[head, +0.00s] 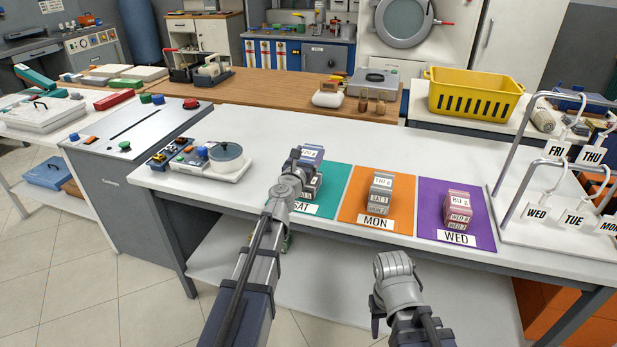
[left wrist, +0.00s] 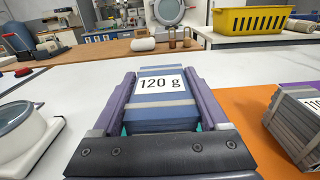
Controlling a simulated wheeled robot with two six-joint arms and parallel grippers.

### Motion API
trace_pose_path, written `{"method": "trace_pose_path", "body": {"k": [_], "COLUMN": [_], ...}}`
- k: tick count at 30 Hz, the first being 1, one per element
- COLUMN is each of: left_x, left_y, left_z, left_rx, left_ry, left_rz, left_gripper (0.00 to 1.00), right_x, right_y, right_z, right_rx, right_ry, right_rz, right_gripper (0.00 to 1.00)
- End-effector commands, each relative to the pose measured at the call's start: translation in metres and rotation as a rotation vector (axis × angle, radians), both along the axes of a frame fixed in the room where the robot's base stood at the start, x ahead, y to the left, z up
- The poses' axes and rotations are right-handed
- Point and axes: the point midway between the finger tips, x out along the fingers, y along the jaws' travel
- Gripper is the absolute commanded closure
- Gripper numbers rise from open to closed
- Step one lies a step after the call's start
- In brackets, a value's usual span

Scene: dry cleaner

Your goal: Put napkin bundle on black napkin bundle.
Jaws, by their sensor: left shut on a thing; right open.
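My left gripper (head: 306,168) is shut on a blue napkin bundle (head: 312,152) above the teal SAT mat (head: 335,190). In the left wrist view the bundle (left wrist: 160,85) sits between both fingers, with a pale band and a white "120 g" label. Something partly hidden shows just below it on the teal mat; I cannot tell whether they touch. A grey bundle stack (head: 380,194) stands on the orange MON mat, its edge also in the left wrist view (left wrist: 298,120). My right gripper (head: 376,318) is open and empty before the table.
A pink bundle stack (head: 457,210) stands on the purple WED mat (head: 482,225). A scale (head: 225,160) is left of the teal mat. A rack with day tags (head: 555,152) stands at right. A yellow basket (head: 475,95) is behind. The white table (head: 265,135) is clear behind the mats.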

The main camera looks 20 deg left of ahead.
Motion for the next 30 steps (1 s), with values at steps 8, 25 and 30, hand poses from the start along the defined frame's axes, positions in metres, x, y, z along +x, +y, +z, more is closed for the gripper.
{"method": "trace_pose_path", "body": {"k": [8, 25, 30], "left_x": [0.000, 0.000, 0.000], "left_y": [0.000, 0.000, 0.000], "left_z": [-0.011, -0.045, -0.049], "left_rx": [0.000, 0.000, 0.000], "left_ry": [0.000, 0.000, 0.000], "left_rz": [0.000, 0.000, 0.000], "left_gripper": [0.84, 0.84, 0.84], "right_x": [0.000, 0.000, 0.000], "right_y": [0.000, 0.000, 0.000], "right_z": [-0.011, -0.045, -0.049], "right_rx": [0.000, 0.000, 0.000], "right_ry": [0.000, 0.000, 0.000], "right_rz": [0.000, 0.000, 0.000], "right_gripper": [0.50, 0.50, 0.50]}}
